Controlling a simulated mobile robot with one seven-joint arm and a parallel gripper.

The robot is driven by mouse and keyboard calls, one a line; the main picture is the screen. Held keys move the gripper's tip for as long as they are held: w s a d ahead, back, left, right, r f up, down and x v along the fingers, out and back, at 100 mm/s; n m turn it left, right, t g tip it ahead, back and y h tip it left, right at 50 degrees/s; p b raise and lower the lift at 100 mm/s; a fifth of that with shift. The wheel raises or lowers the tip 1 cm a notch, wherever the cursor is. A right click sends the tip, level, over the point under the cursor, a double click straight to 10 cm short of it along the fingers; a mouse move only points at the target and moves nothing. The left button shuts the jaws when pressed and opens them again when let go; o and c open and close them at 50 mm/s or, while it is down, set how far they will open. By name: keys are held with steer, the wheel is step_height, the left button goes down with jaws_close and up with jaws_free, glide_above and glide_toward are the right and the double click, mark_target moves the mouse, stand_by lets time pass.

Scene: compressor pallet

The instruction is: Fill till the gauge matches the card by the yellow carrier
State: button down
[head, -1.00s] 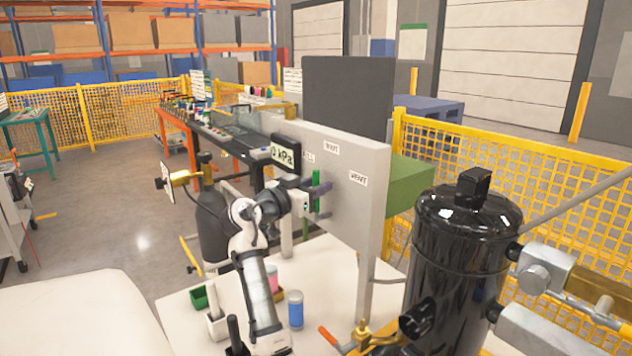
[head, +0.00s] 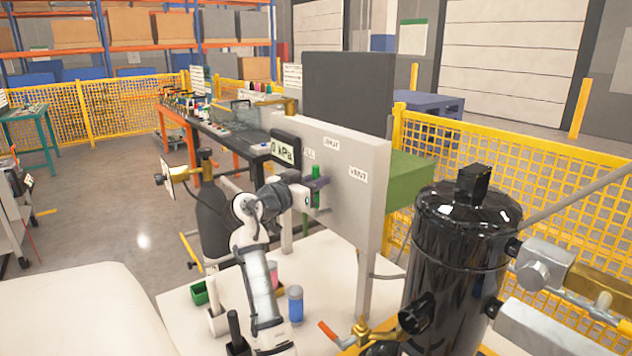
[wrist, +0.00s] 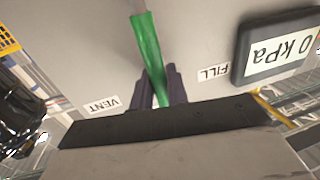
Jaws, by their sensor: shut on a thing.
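My gripper (head: 317,190) is shut on the green lever (head: 316,173) on the front of a grey panel (head: 345,220). In the wrist view the green lever (wrist: 146,42) runs between my two dark fingers (wrist: 165,88). Labels read FILL (wrist: 213,73), SHUT (head: 332,143) and VENT (head: 358,174). The dark-framed gauge (head: 285,150) at the panel's upper left shows 0 kPa, also legible upside down in the wrist view (wrist: 278,47). No card with a readable value shows; a white flat face (head: 167,174) by the brass fitting is too oblique to read.
A dark gas cylinder (head: 212,222) stands left of my arm. A glossy black tank (head: 462,245) with pipes stands at the right. Small cups, including a blue one (head: 296,304), stand on the pale surface below. Yellow mesh fencing (head: 500,180) lies behind.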

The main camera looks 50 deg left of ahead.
steer(key=shift+a, duration=0.1)
steer(key=a+n+p, duration=0.2)
steer(key=shift+w+n+g, duration=0.1)
steer(key=shift+n+g, duration=0.2)
steer(key=shift+w+a+f+n+g+h+p, duration=0.1)
steer(key=shift+a+f+n+g+h+p, duration=0.1)
steer(key=shift+a+f+n+p, duration=0.65)
steer(key=shift+a+f+n+g+h+p, duration=0.2)
steer(key=shift+a+n+p, duration=0.35)
steer(key=shift+n, duration=0.75)
steer(key=shift+w+a+f+n+g+h+p, duration=0.1)
steer(key=shift+a+f+n+g+p, duration=0.1)
steer(key=shift+a+f+n+p, duration=0.55)
steer(key=shift+a+r+n, duration=0.1)
steer(key=shift+r+n, duration=0.1)
steer(key=shift+n, duration=0.1)
steer(key=c, duration=1.5)
jaws_free()
steer(key=shift+o, duration=0.3)
